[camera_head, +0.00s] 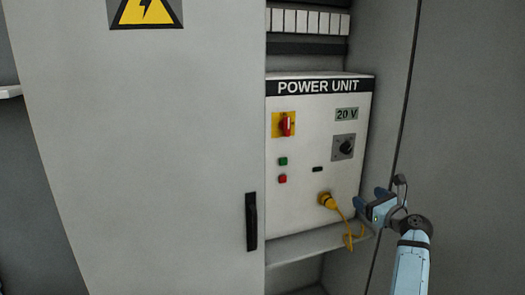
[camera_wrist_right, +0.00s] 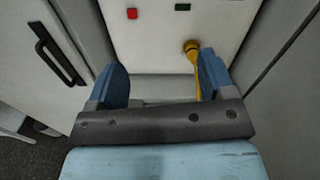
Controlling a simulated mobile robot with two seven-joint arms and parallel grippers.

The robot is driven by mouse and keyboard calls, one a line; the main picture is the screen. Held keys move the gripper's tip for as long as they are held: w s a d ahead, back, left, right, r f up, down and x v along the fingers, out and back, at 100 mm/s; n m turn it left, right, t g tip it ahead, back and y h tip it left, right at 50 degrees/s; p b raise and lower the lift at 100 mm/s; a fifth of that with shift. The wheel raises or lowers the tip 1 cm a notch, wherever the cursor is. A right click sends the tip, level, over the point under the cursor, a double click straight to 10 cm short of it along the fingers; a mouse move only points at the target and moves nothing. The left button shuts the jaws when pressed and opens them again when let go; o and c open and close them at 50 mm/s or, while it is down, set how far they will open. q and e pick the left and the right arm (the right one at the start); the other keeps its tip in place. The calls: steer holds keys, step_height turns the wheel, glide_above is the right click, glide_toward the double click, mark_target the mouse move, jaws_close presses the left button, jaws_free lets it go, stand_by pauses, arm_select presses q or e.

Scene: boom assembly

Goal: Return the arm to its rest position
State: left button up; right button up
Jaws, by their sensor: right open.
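My right arm (camera_head: 411,268) comes in from the lower right in the head view. Its gripper (camera_head: 362,203) is open and sits in front of the lower right part of the power unit (camera_head: 309,215). In the right wrist view the two blue fingers of the right gripper (camera_wrist_right: 163,85) stand wide apart with nothing between them. A yellow plug (camera_head: 327,200) sits in the unit's front, with its cable hanging down; the plug also shows in the wrist view (camera_wrist_right: 191,47) near the right finger. My left gripper is not in view.
The cabinet door (camera_head: 160,150) with a black handle (camera_head: 251,221) fills the left. The unit carries a red switch (camera_head: 286,124), a black knob (camera_head: 346,147), a green button (camera_head: 283,161) and a red button (camera_head: 283,179). A ledge (camera_head: 305,246) runs below. The cabinet's side wall is close on the right.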

steer(key=s+d+f+n+g+h, duration=0.25)
steer(key=d+f+n+g, duration=0.4)
steer(key=f+n, duration=0.35)
steer(key=w+d+r+n+t+h, duration=0.2)
steer(key=d+r+n+t+h, duration=0.15)
steer(key=n, duration=0.85)
steer(key=w+d+r+n+t+h, duration=0.2)
steer(key=d+r+n+t+h, duration=0.15)
steer(key=n, duration=0.75)
steer(key=s+a+f+g+y, duration=0.1)
steer(key=s+a+f, duration=0.4)
steer(key=s+f, duration=0.25)
steer(key=s+a+f+n+g+y, duration=0.1)
steer(key=s+a+f+y, duration=0.1)
steer(key=s+a+f, duration=0.35)
steer(key=s+a+f+g+y, duration=0.1)
steer(key=s+a+f, duration=0.3)
steer(key=s+f, duration=0.55)
steer(key=s+a+f+g, duration=0.1)
steer(key=s+a+f, duration=0.2)
steer(key=s, duration=0.6)
steer(key=s+a+f+g+y, duration=0.1)
steer(key=s+a+f, duration=0.2)
steer(key=s, duration=0.6)
steer(key=s+a+f+m+g, duration=0.1)
steer(key=s+a+f, duration=0.2)
steer(key=s, duration=0.6)
steer(key=shift+a+f+y, duration=0.2)
steer(key=shift+a+y, duration=0.15)
steer(key=shift+a, duration=0.3)
